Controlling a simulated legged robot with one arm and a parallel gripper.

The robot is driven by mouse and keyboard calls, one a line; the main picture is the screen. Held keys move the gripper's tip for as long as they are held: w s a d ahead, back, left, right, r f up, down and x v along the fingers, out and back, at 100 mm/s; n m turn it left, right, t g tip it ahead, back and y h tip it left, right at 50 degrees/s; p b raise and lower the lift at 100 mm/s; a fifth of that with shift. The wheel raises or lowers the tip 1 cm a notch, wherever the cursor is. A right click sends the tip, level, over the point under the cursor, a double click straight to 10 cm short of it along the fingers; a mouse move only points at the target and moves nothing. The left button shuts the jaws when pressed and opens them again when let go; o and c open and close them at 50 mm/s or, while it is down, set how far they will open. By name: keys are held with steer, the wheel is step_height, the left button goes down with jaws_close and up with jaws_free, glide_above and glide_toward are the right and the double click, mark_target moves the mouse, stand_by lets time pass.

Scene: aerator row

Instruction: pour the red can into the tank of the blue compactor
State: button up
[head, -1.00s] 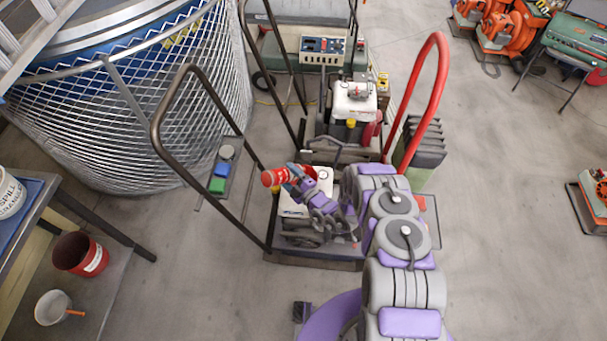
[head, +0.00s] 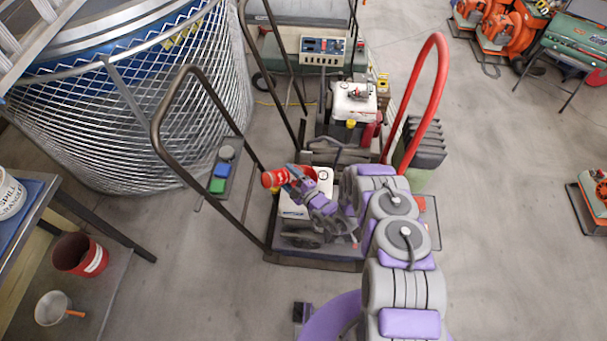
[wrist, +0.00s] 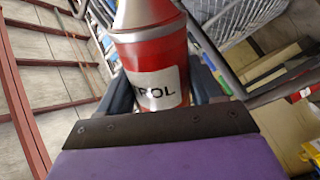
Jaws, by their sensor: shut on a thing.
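The red can (head: 272,178) is held by my gripper (head: 291,181), whose jaws are closed around its sides. It looks tipped to the left in the head view. Below the can is a machine with a white tank (head: 294,211), a dark bluish base and a brown loop handle. I take it as the blue compactor, but its colour is hard to tell. The can and arm partly hide the tank. I cannot see any liquid flowing.
A similar white-topped engine (head: 352,100) and a red hoop handle (head: 441,70) stand behind. A bench with a red bucket (head: 78,256) is at left.

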mark_target(287, 172)
steer(key=shift+s+a+f+n+b, duration=0.25)
steer(key=shift+f+n, duration=0.25)
steer(key=shift+n, duration=0.15)
steer(key=shift+s+a+f+n+b, duration=0.1)
steer(key=shift+s+a+f+n, duration=0.1)
steer(key=shift+f+n, duration=0.4)
steer(key=shift+s+a+f+n+b, duration=0.25)
steer(key=shift+f+n, duration=0.2)
steer(key=shift+n, duration=0.2)
steer(key=n, duration=0.7)
steer(key=w+n, duration=0.1)
steer(key=n, duration=0.3)
steer(key=shift+d+p, duration=0.3)
steer(key=shift+p, duration=0.1)
steer(key=shift+w+d+f+n, duration=0.15)
steer(key=shift+f+n, duration=0.1)
steer(key=shift+n, duration=0.35)
steer(key=shift+w+d+f+n, duration=0.1)
steer(key=shift+d+f+n, duration=0.1)
steer(key=shift+n, duration=0.4)
steer(key=shift+s+a+r+n, duration=0.2)
steer(key=shift+r+n, duration=0.15)
steer(key=shift+n, duration=0.55)
step_height(287, 172, up, 6)
steer(key=n+p, duration=0.3)
steer(key=shift+w+r, duration=0.1)
steer(key=shift+r+n, duration=0.5)
steer(key=shift+n, duration=0.7)
